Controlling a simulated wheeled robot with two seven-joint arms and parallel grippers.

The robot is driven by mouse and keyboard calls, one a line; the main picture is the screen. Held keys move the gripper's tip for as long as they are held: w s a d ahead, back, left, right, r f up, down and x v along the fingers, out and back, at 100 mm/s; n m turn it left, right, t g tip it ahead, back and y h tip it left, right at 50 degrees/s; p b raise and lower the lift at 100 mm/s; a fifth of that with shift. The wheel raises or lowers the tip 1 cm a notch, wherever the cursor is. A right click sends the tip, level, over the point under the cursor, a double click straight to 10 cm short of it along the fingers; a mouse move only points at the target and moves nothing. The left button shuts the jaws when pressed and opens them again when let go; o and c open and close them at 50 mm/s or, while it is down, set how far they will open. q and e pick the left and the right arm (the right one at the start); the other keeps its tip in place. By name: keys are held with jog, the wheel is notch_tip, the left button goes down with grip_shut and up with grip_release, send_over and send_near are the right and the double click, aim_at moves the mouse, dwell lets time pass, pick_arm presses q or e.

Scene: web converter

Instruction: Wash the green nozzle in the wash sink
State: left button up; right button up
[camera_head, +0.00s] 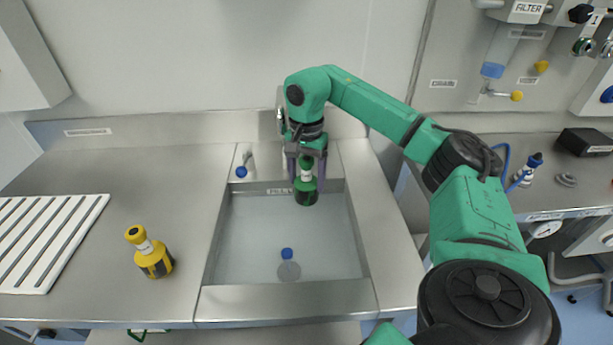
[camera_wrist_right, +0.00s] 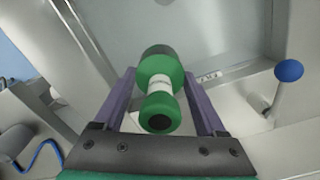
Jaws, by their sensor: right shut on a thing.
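The green nozzle (camera_head: 306,188) hangs in my right gripper (camera_head: 306,162) over the back part of the wash sink (camera_head: 240,235). Its dark lower end points down toward the basin. In the right wrist view the green nozzle (camera_wrist_right: 160,85) sits between the two purple fingers of my right gripper (camera_wrist_right: 158,105), which are shut on it. I cannot tell whether its lower end touches the water or the sink's surface. My left gripper does not show in the head view.
A yellow nozzle (camera_head: 150,252) stands on the steel counter left of the sink. A blue-handled lever (camera_head: 242,170) rises at the sink's back left. A blue round knob (camera_head: 287,254) shows in the basin. A white slotted rack (camera_head: 45,240) lies far left.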

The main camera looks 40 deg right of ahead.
notch_tip(320, 180, down, 17)
jog(key=b, duration=1.5)
jog(key=shift+r, duration=0.2)
jog(key=shift+s+d, duration=1.1)
jog(key=shift+d, duration=0.25)
jog(key=shift+w+a+r+p, duration=0.2)
jog(key=shift+w+a+p, duration=0.05)
jog(key=shift+a+p, duration=0.1)
jog(key=w+a+p, duration=0.1)
jog(key=a, duration=0.1)
jog(key=w+a+p, duration=0.2)
jog(key=shift+w+a, duration=0.2)
jog(key=shift+a, duration=0.05)
jog(key=shift+w+a+f, duration=0.15)
jog(key=shift+w+a, duration=0.05)
jog(key=shift+s+d+b, duration=0.15)
jog(key=shift+s+d, duration=0.95)
jog(key=shift+d, duration=0.3)
jog(key=shift+s+d+b, duration=0.15)
jog(key=shift+s+d, duration=0.95)
jog(key=shift+d, duration=0.3)
jog(key=shift+w+a, duration=0.15)
jog(key=shift+a, duration=0.05)
jog(key=shift+w+a+p, duration=0.85)
jog(key=shift+a+p, duration=0.2)
jog(key=shift+a, duration=0.05)
jog(key=shift+w+a, duration=0.15)
